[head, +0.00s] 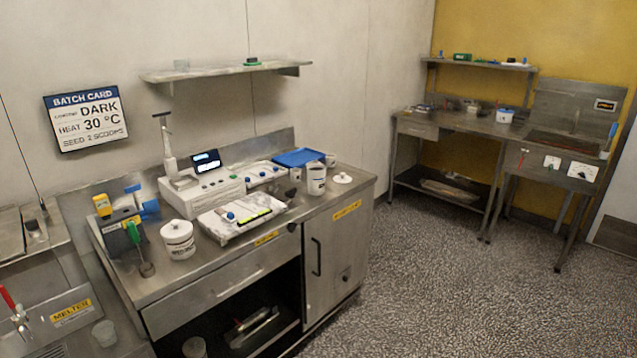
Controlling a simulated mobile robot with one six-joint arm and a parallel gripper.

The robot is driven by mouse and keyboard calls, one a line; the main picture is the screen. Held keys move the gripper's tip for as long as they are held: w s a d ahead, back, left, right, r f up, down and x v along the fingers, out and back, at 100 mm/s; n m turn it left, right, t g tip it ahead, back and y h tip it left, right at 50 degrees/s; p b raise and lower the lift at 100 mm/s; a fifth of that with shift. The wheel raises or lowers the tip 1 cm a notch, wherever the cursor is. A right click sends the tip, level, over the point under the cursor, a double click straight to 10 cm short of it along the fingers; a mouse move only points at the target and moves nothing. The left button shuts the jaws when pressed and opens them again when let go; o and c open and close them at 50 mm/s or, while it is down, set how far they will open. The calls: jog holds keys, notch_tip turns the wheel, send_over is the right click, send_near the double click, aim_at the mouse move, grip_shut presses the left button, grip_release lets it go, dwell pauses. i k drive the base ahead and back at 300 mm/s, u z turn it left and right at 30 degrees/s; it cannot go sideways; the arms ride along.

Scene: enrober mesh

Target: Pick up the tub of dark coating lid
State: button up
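A round white lid with a small knob (342,178) lies on the steel counter, near its right end. Just left of it stands a white tub (316,180) with dark lettering too small to read; it appears to have no lid on. A second white tub (177,243) stands at the front left of the counter with a knobbed lid (176,228) on it; its label is also not clearly legible. I cannot tell from the labels which tub is the dark coating. My gripper is not in view.
The steel counter (140,288) also holds a white machine (203,196), a blue tray (298,157), white cloths and a tool holder (122,240). A shelf (225,72) hangs above. Speckled floor (440,290) is clear to the right. A sink bench stands at the far right.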

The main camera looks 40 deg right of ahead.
aim_at(341, 178)
jog(key=u, duration=0.25)
jog(key=k, duration=0.25)
jog(key=u, duration=2.65)
jog(key=k, duration=1.9)
jog(key=z, duration=0.05)
